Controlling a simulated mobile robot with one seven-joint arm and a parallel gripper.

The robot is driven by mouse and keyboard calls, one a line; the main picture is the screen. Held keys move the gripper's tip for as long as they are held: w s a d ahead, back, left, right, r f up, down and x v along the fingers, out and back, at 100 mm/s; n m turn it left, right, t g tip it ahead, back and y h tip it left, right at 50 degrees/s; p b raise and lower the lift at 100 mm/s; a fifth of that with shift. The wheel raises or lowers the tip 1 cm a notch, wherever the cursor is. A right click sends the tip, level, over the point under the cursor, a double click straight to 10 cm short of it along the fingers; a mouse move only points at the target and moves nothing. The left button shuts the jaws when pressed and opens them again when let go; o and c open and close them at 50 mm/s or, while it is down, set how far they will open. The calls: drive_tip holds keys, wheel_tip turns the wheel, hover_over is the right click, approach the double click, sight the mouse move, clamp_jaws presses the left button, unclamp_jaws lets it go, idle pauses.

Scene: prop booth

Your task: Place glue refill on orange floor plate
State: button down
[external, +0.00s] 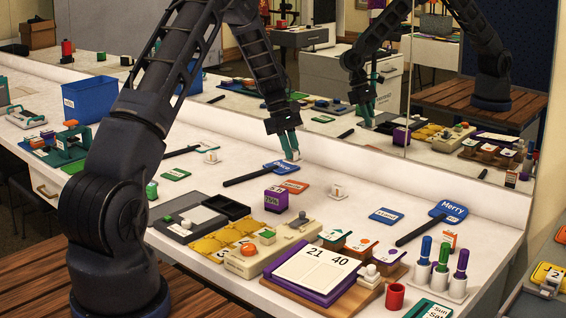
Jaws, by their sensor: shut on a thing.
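My gripper (289,150) has teal fingers and points down over the back of the table. It is shut on a small pale thing (292,156), probably the glue refill, which is mostly hidden by the fingers. A flat orange plate (293,187) lies on the white table, slightly nearer the camera than my gripper. Its top looks bare apart from small lettering I cannot read. A blue paddle sign (281,167) with a black handle lies between the gripper's position in the picture and the orange plate. I cannot tell the gripper's exact height.
A purple block (276,200) stands just in front of the orange plate. A small white block (338,191) stands to its right. A blue plate (386,215) lies further right. A mirror (450,90) runs along the back edge. Bare table lies around the plate's right side.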

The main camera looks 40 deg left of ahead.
drive_tip(key=shift+f, duration=3.85)
drive_tip(key=shift+f, duration=0.1)
drive_tip(key=c, duration=1.3)
unclamp_jaws()
drive_tip(key=v, duration=1.2)
